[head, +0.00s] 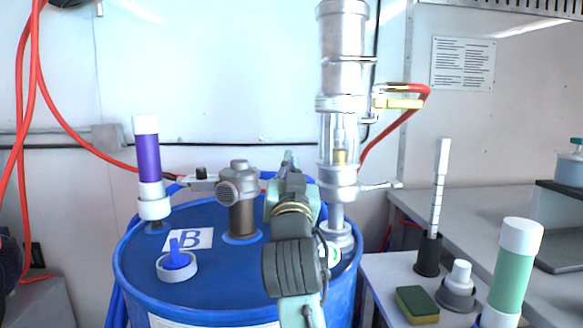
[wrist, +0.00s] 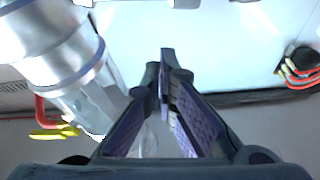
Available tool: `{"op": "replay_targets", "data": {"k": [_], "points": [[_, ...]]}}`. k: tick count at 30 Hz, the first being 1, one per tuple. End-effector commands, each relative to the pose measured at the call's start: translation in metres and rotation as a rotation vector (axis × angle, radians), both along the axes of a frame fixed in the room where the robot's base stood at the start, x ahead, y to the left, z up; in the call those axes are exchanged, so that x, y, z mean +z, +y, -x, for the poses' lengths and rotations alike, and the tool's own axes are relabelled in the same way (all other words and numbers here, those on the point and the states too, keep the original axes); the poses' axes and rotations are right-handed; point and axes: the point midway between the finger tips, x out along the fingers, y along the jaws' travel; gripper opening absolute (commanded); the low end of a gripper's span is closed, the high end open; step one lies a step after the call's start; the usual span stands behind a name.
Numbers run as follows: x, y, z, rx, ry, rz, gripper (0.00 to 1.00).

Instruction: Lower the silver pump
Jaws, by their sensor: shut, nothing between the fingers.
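The silver pump (head: 345,70) stands upright on the right rear of the blue drum, with a clear section in its middle and a thin stem down to a fitting (head: 333,238) on the drum top. My gripper (head: 288,160) is in front of the drum's rear part, left of the pump's lower body, and appears apart from it. In the wrist view the pump (wrist: 50,45) fills the upper left, and my gripper's fingers (wrist: 165,85) are together and empty, to the right of the pump.
The blue drum (head: 215,290) also carries a brown-grey fitting (head: 241,200), a purple tube (head: 148,165) and a blue-white cap (head: 177,265). A red hose with a yellow-handled valve (head: 403,102) joins the pump's right side. A bench at right holds a sponge (head: 417,305) and a green tube (head: 512,265).

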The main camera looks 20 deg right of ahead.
Motion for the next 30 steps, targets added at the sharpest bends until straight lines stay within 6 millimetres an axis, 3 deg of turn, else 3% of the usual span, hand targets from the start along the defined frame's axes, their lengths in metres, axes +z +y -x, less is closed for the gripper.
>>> {"op": "replay_targets", "data": {"k": [3, 7, 20, 27, 30], "points": [[-0.018, 0.001, 0.000, -0.002, 0.003, -0.001, 0.00], [-0.027, 0.004, -0.001, -0.001, 0.002, 0.000, 0.00], [-0.031, 0.005, -0.001, 0.000, 0.001, 0.000, 0.00], [-0.065, 0.005, -0.001, 0.002, 0.003, -0.003, 0.00], [-0.067, 0.005, -0.001, 0.001, 0.004, -0.002, 0.00]]}}
